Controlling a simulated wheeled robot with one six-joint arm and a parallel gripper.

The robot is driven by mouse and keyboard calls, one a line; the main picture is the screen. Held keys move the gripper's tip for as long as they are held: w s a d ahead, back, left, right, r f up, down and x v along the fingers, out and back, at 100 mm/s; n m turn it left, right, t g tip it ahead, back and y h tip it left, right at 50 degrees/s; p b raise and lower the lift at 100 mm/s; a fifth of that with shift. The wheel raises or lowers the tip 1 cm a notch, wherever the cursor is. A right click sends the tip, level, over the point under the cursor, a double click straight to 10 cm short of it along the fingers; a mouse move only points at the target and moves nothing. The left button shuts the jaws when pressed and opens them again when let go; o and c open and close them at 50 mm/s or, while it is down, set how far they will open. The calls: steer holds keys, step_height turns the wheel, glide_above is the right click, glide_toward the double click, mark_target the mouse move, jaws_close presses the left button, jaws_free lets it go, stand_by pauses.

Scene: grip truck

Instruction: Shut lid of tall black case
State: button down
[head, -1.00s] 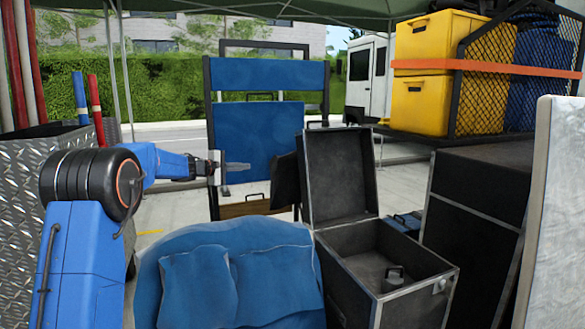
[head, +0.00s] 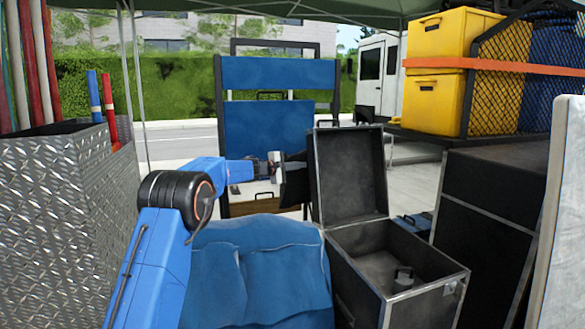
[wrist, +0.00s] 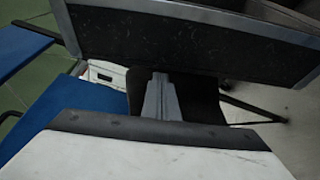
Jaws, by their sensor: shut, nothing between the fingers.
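The tall black case (head: 357,292) with metal edges stands right of centre in the head view. Its lid (head: 350,172) is open and upright at the back, with the inner side facing me. My gripper (head: 281,166) is left of the lid, at about the height of its middle. Its fingertips are hard to make out there against a dark shape. In the wrist view my gripper (wrist: 160,80) is shut and empty, pointing just below a speckled black panel with a metal edge, which looks like the lid (wrist: 190,45). I cannot tell whether they touch.
A large black case (head: 480,205) stands to the right. A diamond-plate bin (head: 60,190) is at left, and a blue-panelled cart (head: 265,125) behind.

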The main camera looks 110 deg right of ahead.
steer(key=shift+x, duration=0.9)
